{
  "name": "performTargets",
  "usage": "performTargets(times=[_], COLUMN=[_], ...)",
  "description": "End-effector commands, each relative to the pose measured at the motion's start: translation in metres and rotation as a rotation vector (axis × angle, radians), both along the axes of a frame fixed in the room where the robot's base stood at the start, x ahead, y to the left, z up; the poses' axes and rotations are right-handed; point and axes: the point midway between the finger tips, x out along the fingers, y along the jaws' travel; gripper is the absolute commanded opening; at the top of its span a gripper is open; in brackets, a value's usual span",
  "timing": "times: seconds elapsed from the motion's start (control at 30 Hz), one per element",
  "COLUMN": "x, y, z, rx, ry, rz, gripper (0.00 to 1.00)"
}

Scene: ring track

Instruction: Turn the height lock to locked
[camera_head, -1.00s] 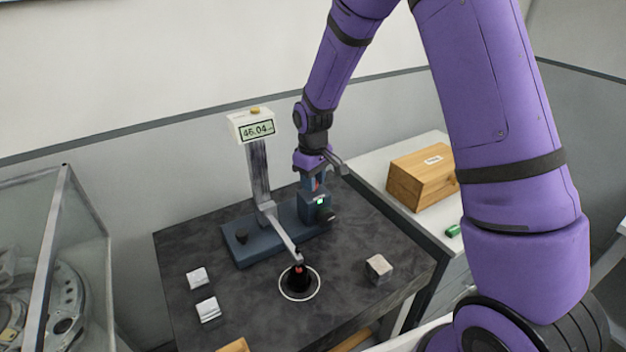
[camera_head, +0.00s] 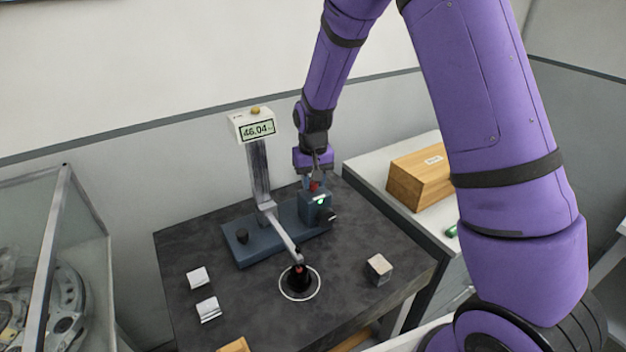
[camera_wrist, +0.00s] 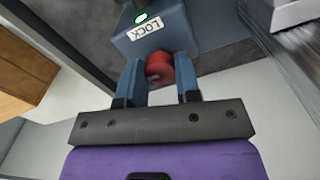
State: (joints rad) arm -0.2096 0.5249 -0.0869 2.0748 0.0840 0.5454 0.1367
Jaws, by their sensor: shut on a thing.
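The height lock is a red knob (camera_wrist: 159,68) on a blue-grey block (camera_head: 312,206) at the right end of the gauge's base. My gripper (camera_wrist: 159,74) comes down from above and is shut on the knob, one blue finger on each side. The lamp also shows in the head view (camera_head: 320,201). In the head view the knob is mostly hidden by my gripper.
The gauge's column (camera_head: 259,175) carries a display (camera_head: 257,129) reading 46.04. Its arm reaches to a dark piece in a white ring (camera_head: 299,284). A small block (camera_head: 379,269) and two white pieces lie on the dark table. A wooden box (camera_head: 421,178) stands at right.

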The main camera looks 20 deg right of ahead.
Motion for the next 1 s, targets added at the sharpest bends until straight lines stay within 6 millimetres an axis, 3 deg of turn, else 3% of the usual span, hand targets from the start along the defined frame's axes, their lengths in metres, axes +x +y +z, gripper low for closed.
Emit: performTargets(times=[0.4, 0.43, 0.53, 0.83, 1.0], x=[0.001, 0.001, 0.001, 0.0, 0.001], y=[0.0, 0.0, 0.0, 0.0, 0.0], z=[0.001, 0.001, 0.001, 0.001, 0.015], rx=[0.001, 0.001, 0.001, 0.0, 0.001], ry=[-0.003, -0.003, -0.003, -0.001, -0.004], rz=[-0.008, -0.008, -0.007, -0.007, -0.006], gripper=[0.07, 0.33, 0.56, 0.56, 0.56])
